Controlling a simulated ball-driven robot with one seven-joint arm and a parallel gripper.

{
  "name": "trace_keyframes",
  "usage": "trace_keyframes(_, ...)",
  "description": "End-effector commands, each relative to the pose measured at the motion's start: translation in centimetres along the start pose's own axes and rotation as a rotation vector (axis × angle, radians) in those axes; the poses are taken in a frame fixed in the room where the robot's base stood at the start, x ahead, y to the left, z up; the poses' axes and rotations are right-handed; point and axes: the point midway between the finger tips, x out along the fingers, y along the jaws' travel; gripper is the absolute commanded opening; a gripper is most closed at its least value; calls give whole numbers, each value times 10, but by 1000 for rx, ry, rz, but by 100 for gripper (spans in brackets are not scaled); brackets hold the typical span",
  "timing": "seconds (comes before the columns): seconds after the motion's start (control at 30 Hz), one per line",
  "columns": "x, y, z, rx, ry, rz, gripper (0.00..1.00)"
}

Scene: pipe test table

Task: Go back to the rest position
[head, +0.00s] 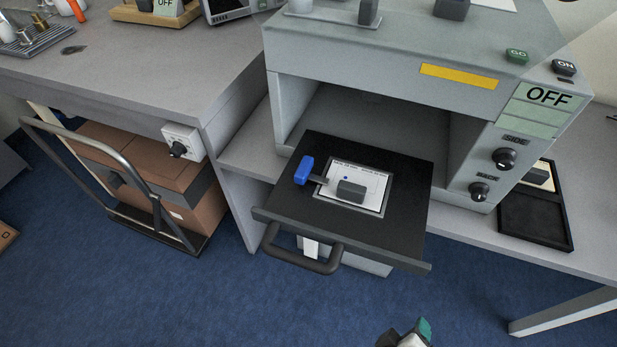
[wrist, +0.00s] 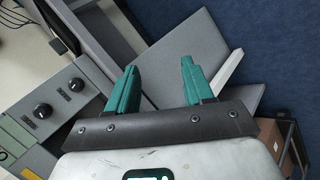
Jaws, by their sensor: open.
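My gripper (head: 408,335) shows only in part at the bottom edge of the head view, in front of and below the pulled-out black drawer (head: 285,204). In the wrist view my gripper (wrist: 160,68) has its two teal fingers spread wide apart, with nothing between them. It is apart from the drawer and its handle (head: 315,262) in the head view. A blue-handled tool (head: 304,171) and a dark grey block (head: 351,191) lie on or beside a white card (head: 372,185) in the drawer.
The grey test machine (head: 385,75) stands behind the drawer, with knobs and an OFF display (head: 547,96) at its right. A black tray (head: 530,218) lies on the right tabletop. A cart (head: 150,190) with a cardboard box stands at left. Blue floor (head: 230,310) is open in front.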

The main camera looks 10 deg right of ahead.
Motion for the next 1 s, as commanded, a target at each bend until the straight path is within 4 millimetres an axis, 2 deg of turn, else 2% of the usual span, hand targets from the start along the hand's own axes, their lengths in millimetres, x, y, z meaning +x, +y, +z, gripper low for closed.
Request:
trace_keyframes(0.03,8,12,10,68,-62,-63,52)
trace_keyframes(0.2,28,26,38,269,-207,-313,52)
trace_keyframes(0.43,26,35,52,441,-255,-577,52)
trace_keyframes(0.63,22,37,53,482,-249,-659,52)
trace_keyframes(1.0,22,36,53,481,-249,-661,52)
